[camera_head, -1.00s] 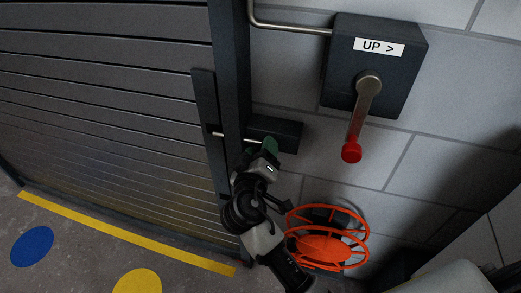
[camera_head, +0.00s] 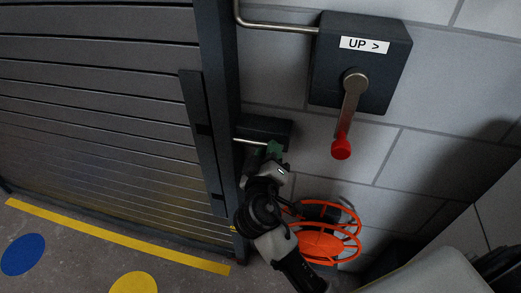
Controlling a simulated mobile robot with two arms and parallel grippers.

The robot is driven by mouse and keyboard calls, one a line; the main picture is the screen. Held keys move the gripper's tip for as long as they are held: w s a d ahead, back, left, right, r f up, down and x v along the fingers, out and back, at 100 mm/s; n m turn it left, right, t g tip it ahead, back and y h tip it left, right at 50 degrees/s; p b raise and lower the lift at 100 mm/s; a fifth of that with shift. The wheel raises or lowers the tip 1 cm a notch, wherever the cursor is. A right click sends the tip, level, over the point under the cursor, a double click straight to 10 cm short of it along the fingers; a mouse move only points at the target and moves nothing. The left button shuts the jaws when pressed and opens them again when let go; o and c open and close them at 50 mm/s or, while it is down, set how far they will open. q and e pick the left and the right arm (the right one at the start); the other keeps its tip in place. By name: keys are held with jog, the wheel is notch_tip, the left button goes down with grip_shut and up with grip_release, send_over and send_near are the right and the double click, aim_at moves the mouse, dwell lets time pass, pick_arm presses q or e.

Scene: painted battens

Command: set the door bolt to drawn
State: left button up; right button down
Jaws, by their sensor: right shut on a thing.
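The door bolt (camera_head: 249,142) is a thin metal rod at its dark housing (camera_head: 272,126) on the wall, right of the door frame. The rod's left end shows near the frame's right edge. A dark slot (camera_head: 203,129) in the upright strip on the shutter door (camera_head: 100,110) shows no rod in it. My right gripper (camera_head: 272,152) has green fingertips and is at the front of the housing, shut on the bolt. The fingers hide the part they hold. My left gripper is not in view.
A dark crank box (camera_head: 390,75) marked "UP >" hangs above right, with a red-knobbed crank handle (camera_head: 350,100). An orange reel (camera_head: 325,243) is close beside my right arm. A yellow line (camera_head: 110,235) runs along the floor by the door.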

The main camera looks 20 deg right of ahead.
jog(key=shift+d+f, duration=0.1)
jog(key=c, duration=1.2)
grip_release()
jog(key=o, duration=0.3)
jog(key=shift+s+d, duration=0.15)
jog(key=shift+o, duration=0.2)
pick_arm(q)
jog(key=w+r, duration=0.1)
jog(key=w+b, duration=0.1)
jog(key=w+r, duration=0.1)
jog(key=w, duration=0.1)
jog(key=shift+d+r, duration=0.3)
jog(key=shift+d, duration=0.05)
pick_arm(e)
jog(key=v, duration=1)
jog(key=shift+s+a, duration=0.25)
jog(key=shift+s, duration=0.1)
